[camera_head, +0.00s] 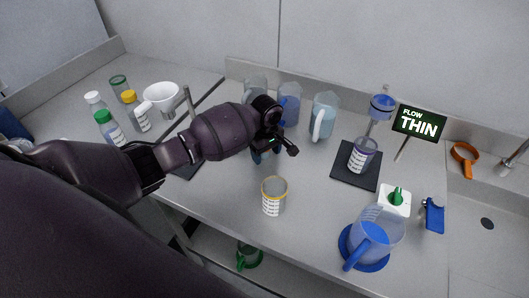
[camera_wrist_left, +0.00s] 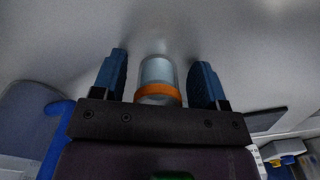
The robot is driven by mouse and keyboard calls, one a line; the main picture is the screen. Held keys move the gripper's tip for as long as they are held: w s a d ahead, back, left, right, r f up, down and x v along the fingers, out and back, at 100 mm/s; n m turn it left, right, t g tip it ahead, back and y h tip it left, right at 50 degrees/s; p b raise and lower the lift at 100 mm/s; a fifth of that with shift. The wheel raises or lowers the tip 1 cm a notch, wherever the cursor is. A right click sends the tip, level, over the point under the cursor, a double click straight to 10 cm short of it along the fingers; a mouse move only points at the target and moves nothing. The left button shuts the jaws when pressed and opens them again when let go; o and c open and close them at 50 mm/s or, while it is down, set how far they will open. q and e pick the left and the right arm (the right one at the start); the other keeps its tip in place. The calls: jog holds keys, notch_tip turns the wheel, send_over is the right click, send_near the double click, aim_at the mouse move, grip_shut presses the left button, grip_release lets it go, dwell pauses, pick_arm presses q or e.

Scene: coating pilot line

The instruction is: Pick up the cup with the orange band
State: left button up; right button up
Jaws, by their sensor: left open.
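The cup with the orange band (camera_wrist_left: 158,72) shows in the left wrist view as a clear, greyish cup, its orange band toward the bottom of the picture. My left gripper (camera_wrist_left: 160,62) is open, with one blue finger on each side of the cup and a visible gap on both sides. In the head view my left gripper (camera_head: 265,156) is low over the middle of the bench, and my wrist hides the space between its fingers. I cannot make out the orange-banded cup there. My right gripper is not in view.
A yellow-rimmed labelled cup (camera_head: 273,197) stands in front of my left gripper. Clear jugs (camera_head: 325,116) stand behind it.

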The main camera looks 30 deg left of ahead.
pick_arm(q)
jog(key=shift+c, duration=0.5)
jog(key=c, duration=0.9)
jog(key=shift+r, duration=0.15)
